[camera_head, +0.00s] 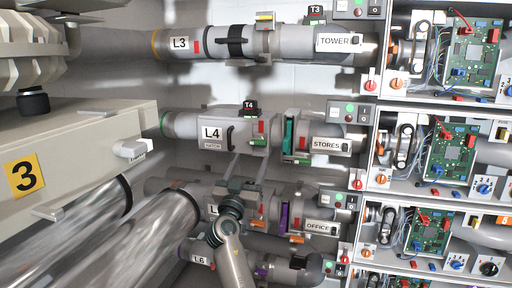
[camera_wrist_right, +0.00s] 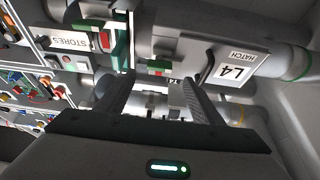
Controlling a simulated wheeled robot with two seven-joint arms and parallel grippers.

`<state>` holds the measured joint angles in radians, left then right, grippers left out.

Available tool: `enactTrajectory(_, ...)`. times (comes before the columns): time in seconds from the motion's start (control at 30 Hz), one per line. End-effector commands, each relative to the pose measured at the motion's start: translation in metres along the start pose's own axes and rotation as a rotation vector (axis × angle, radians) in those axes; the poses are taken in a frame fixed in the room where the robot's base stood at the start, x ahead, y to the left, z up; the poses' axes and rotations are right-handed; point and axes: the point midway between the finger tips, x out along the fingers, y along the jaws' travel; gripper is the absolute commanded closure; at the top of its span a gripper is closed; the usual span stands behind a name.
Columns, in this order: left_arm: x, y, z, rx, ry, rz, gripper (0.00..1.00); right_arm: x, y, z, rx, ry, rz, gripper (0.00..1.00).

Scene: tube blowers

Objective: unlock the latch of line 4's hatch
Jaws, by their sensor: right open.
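The L4 hatch (camera_head: 212,146) is a light grey box on its pipe in the middle of the head view, with an L4 plate and a dark curved handle (camera_head: 229,137). A small red and green piece (camera_head: 261,128), which looks like the latch, sits at its right end. In the right wrist view the hatch (camera_wrist_right: 185,45) is upside down, with the red and green piece (camera_wrist_right: 158,66) beyond the fingertips. My right gripper (camera_head: 248,159) is open and empty below the hatch; its fingers (camera_wrist_right: 157,80) are spread, apparently not touching it. My left gripper is out of view.
A teal-edged STORES coupling (camera_head: 289,135) sits right of the hatch. The black T4 tag (camera_head: 250,106) stands above it. The L3 pipe (camera_head: 181,44) runs above, other pipes below. Electronics shelves (camera_head: 440,100) fill the right; a large box marked 3 (camera_head: 90,150) fills the left.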

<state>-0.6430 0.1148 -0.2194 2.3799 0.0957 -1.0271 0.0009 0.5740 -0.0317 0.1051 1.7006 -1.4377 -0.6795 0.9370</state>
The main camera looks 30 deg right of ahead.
Motion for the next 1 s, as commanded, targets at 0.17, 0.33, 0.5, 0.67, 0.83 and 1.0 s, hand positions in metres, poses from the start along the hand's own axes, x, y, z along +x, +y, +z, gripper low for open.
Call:
enactTrajectory(0.17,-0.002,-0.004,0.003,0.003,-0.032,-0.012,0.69,0.033,0.001,-0.001,-0.002,0.0,0.002,0.39)
enactTrajectory(0.33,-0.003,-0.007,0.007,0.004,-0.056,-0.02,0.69,0.056,0.001,-0.001,-0.001,0.0,0.001,0.39)
enactTrajectory(0.5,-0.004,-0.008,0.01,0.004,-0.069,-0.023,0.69,0.067,0.0,0.0,-0.001,-0.001,0.0,0.39)
enactTrajectory(0.67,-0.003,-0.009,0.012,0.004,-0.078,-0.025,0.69,0.07,0.001,0.001,0.0,-0.001,0.001,0.39)
enactTrajectory(0.83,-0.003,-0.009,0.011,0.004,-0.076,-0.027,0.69,0.07,0.001,0.0,0.001,-0.001,0.001,0.39)
enactTrajectory(1.0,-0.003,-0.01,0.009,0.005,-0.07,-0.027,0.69,0.07,0.001,0.0,0.0,-0.001,0.001,0.73)
